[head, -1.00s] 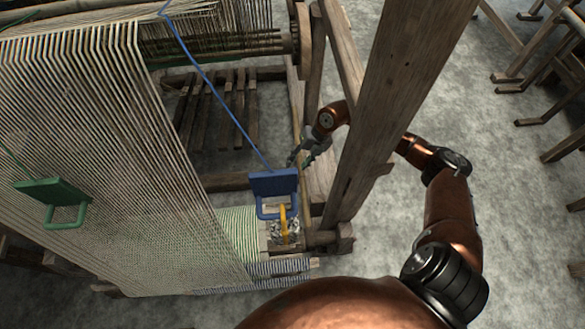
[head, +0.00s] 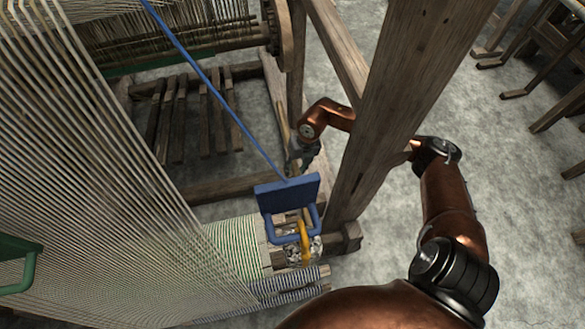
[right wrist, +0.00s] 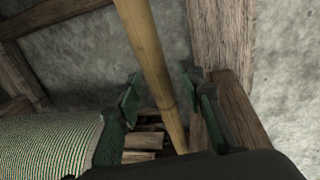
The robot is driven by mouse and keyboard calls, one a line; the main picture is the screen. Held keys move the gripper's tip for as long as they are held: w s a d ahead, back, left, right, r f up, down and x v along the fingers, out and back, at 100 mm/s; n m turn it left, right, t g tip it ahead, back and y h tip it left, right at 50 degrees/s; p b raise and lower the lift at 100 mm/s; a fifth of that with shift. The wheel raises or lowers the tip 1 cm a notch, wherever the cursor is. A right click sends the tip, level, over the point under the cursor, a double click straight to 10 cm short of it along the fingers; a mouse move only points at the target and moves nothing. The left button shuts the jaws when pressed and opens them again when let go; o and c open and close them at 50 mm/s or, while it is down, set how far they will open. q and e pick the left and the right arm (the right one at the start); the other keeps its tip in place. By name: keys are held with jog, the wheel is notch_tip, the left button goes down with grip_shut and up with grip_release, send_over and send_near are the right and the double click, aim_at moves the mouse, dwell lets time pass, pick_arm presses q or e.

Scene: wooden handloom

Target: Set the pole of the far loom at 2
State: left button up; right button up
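A pale wooden pole (right wrist: 148,55) runs lengthwise through the right wrist view, between the two dark green fingers of my right gripper (right wrist: 160,100). The fingers stand apart on either side, with a visible gap to the pole, so the gripper is open around it. In the head view my right gripper (head: 299,160) is beyond the blue handle (head: 287,195), beside the loom's thick upright post. The pole is hard to make out there. A yellow curved piece (head: 304,240) shows below the blue handle. I see no number mark. My left gripper is out of view.
The thick wooden post (head: 390,100) stands between my right forearm and elbow. Stretched warp threads (head: 110,190) fill the left, with a green handle (head: 18,265) at the edge.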

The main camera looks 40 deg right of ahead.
jog(key=shift+f, duration=0.15)
grip_shut()
dwell(0.4)
